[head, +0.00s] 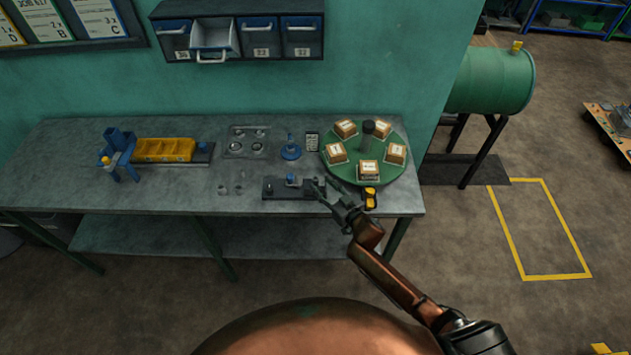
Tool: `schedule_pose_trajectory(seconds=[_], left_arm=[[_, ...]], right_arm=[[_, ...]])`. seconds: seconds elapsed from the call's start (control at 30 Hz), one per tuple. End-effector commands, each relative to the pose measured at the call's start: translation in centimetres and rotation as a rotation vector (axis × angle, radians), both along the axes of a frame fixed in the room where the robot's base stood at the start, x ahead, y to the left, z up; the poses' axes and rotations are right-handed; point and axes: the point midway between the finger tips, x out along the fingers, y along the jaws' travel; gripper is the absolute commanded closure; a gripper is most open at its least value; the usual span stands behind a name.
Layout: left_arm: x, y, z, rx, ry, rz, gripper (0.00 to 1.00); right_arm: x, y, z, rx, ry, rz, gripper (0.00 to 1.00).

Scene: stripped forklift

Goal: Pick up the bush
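My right gripper (321,184) reaches in from the lower right over the front edge of the workbench (130,195). Its two fingers look spread apart, with nothing visible between them. It is at the right end of a dark fixture plate (275,193) that carries a small blue part (291,179). Two small grey ring-like pieces stand on the bench left of the plate, one here (222,190) and one beside it (238,189). They could be bushes, but they are too small to tell. My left gripper is not in view.
A green round turntable (345,172) with several small boxes and a grey post stands at the right. A yellow bin (163,150), a blue fixture (120,150) and a blue stand (290,150) are behind. Drawers (240,38) hang above, one pulled out. The bench's left front is clear.

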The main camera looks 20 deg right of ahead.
Motion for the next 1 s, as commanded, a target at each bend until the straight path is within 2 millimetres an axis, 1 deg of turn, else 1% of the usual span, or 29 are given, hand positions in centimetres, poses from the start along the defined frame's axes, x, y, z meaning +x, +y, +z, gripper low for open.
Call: schedule_pose_trajectory(seconds=[0.03, 0.1, 0.2, 0.47, 1.0], left_arm=[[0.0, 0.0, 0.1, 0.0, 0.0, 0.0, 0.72], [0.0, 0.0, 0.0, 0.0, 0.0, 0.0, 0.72], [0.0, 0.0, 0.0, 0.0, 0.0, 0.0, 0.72], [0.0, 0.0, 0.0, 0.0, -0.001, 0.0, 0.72], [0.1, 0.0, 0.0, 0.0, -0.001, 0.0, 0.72]], right_arm=[[0.9, 0.2, -0.2, -0.001, 0.0, -0.001, 0.61], [1.7, 0.5, -0.4, -0.002, -0.001, -0.001, 0.61], [2.5, 0.8, -0.6, -0.001, 0.0, 0.0, 0.61], [2.8, 0.8, -0.7, -0.001, 0.0, 0.0, 0.61], [2.7, 0.8, -0.7, -0.001, 0.001, -0.001, 0.97]])
